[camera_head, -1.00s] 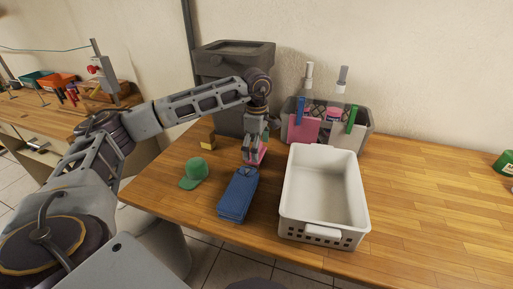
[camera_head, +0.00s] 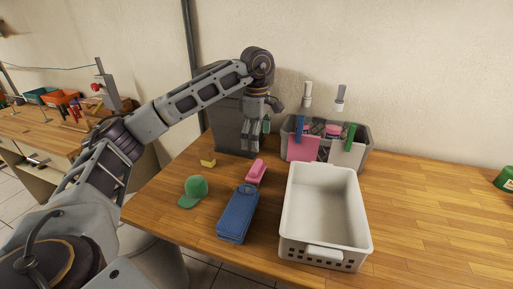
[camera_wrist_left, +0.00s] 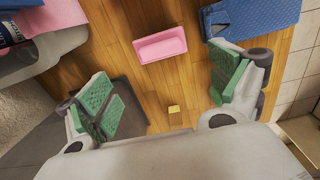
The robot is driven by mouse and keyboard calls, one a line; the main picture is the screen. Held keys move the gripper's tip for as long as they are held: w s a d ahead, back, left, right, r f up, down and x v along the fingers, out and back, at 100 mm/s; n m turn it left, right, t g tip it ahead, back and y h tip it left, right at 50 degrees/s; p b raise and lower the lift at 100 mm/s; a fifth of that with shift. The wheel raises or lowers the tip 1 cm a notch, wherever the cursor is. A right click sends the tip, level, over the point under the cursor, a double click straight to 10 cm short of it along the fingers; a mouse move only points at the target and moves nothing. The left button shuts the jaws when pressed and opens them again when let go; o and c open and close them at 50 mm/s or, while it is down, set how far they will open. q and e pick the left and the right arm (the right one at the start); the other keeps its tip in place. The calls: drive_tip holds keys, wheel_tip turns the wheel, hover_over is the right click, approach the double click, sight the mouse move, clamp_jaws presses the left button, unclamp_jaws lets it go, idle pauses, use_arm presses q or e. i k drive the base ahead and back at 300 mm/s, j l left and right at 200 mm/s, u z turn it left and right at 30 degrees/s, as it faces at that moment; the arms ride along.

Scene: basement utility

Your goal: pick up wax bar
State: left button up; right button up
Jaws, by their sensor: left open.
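A pink bar (camera_head: 256,171) lies on the wooden table between a blue folded denim item (camera_head: 238,213) and the grey caddy; it also shows in the left wrist view (camera_wrist_left: 160,45). A small yellow block (camera_head: 208,162) lies further left and shows in the left wrist view (camera_wrist_left: 174,109). I cannot tell for certain which of the two is the wax bar. My left gripper (camera_head: 256,138) is open and empty above the table, behind the pink bar. Its green-padded fingers (camera_wrist_left: 162,90) are wide apart, with the yellow block between them in the wrist view. My right gripper is not in view.
A green cap (camera_head: 193,191) lies at the front left. An empty white basket (camera_head: 365,225) stands right of the denim. A grey caddy (camera_head: 361,157) with tools and a dark bin (camera_head: 232,130) stand at the back.

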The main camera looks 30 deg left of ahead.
sight(207, 154)
drive_tip(key=u, duration=1.55)
